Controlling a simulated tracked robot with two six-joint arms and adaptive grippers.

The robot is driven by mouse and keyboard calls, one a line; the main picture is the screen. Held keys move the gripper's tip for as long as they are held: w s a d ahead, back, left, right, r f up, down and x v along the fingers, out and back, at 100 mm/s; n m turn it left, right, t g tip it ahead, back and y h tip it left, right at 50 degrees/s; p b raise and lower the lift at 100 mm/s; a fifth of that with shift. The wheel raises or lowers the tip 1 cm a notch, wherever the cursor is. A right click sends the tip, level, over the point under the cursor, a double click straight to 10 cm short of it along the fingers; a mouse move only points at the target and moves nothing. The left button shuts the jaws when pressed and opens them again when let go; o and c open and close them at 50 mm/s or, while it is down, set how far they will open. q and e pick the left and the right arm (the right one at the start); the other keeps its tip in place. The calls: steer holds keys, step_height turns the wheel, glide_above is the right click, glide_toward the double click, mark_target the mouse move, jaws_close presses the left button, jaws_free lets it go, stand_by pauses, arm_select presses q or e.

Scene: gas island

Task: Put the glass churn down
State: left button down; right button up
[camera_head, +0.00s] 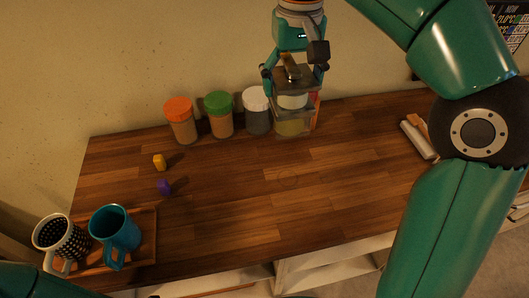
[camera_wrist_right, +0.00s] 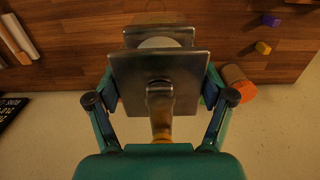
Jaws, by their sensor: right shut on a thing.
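The glass churn (camera_head: 290,127) is upright at the back edge of the wooden counter, right of the white-lidded jar. It has a clear body with something yellowish low inside, and a grey metal top with a handle. My right gripper (camera_head: 293,75) comes down from above and is shut on the churn's top. In the right wrist view, the churn's square metal plate (camera_wrist_right: 155,75) sits between the fingers of my right gripper (camera_wrist_right: 160,98). The plate hides most of the body there. I cannot tell whether the base touches the counter. My left gripper is out of view.
Orange-lidded (camera_head: 181,122), green-lidded (camera_head: 218,115) and white-lidded (camera_head: 257,112) jars stand left of the churn. A tray (camera_head: 148,230) with two mugs is at front left. Yellow (camera_head: 159,162) and purple (camera_head: 164,187) blocks lie nearby. The counter's middle (camera_head: 270,190) is clear.

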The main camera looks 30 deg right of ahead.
step_height(320, 180, down, 20)
steer(key=b, duration=0.3)
steer(key=shift+r, duration=0.25)
steer(key=shift+b, duration=0.3)
steer(key=shift+f, duration=0.15)
steer(key=o, duration=1.7)
